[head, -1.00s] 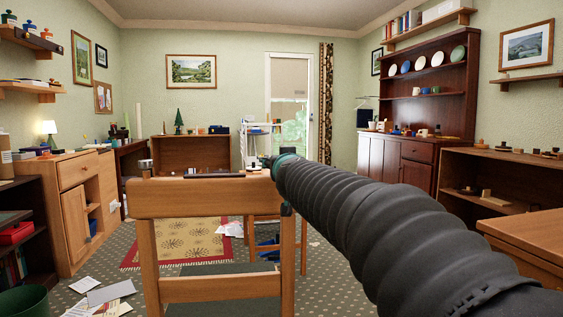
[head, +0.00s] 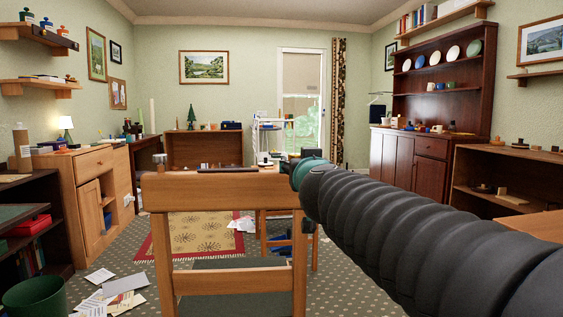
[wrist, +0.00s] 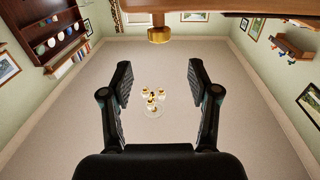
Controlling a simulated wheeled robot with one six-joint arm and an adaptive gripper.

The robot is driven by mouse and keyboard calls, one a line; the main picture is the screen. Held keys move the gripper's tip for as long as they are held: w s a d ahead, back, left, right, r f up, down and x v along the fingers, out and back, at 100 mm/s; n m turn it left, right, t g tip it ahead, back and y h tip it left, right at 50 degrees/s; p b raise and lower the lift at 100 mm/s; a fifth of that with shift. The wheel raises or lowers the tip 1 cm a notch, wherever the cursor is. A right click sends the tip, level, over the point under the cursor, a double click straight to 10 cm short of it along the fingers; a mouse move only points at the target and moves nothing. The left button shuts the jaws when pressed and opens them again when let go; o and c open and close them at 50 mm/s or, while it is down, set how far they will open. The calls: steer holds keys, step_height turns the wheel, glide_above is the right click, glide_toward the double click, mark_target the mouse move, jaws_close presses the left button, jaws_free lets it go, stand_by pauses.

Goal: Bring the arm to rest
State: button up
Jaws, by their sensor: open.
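My arm, in a black ribbed sleeve, reaches from the lower right into the middle of the head view and ends at a teal band by the chair. My gripper (wrist: 158,95) shows in the wrist view with its two black fingers wide apart and nothing between them. The wrist view looks toward the ceiling, with a ceiling lamp (wrist: 154,98) seen far off between the fingers. In the head view the gripper itself is hidden beyond the arm and the chair back.
A wooden chair (head: 224,192) stands close in front, its back beside the arm's end. A wooden edge with a brass-coloured knob (wrist: 159,34) crosses the top of the wrist view. A low shelf (head: 515,180) is at right, a cabinet (head: 90,200) at left. Papers (head: 115,297) and a green bin (head: 35,297) are on the floor.

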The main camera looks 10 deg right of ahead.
steer(key=shift+s, duration=0.4)
steer(key=s+a+f+g+y, duration=0.2)
steer(key=a+f+g+y, duration=0.1)
steer(key=a+f+y, duration=0.3)
steer(key=s+a+f+n+g+p, duration=0.1)
steer(key=s+f+g, duration=0.1)
steer(key=s+f, duration=0.3)
steer(key=s+a+f+g+p, duration=0.1)
steer(key=s+a+f+g, duration=0.15)
steer(key=f, duration=0.45)
steer(key=s+d+f+g+h+p, duration=0.2)
steer(key=s+d+f, duration=0.2)
steer(key=s, duration=0.5)
steer(key=s+d+f+g+h+p, duration=0.2)
steer(key=s+d, duration=0.4)
steer(key=s, duration=0.4)
steer(key=shift+d+f+g+h+p, duration=0.2)
steer(key=shift+f+g+h+p, duration=0.25)
steer(key=shift+f+p, duration=0.35)
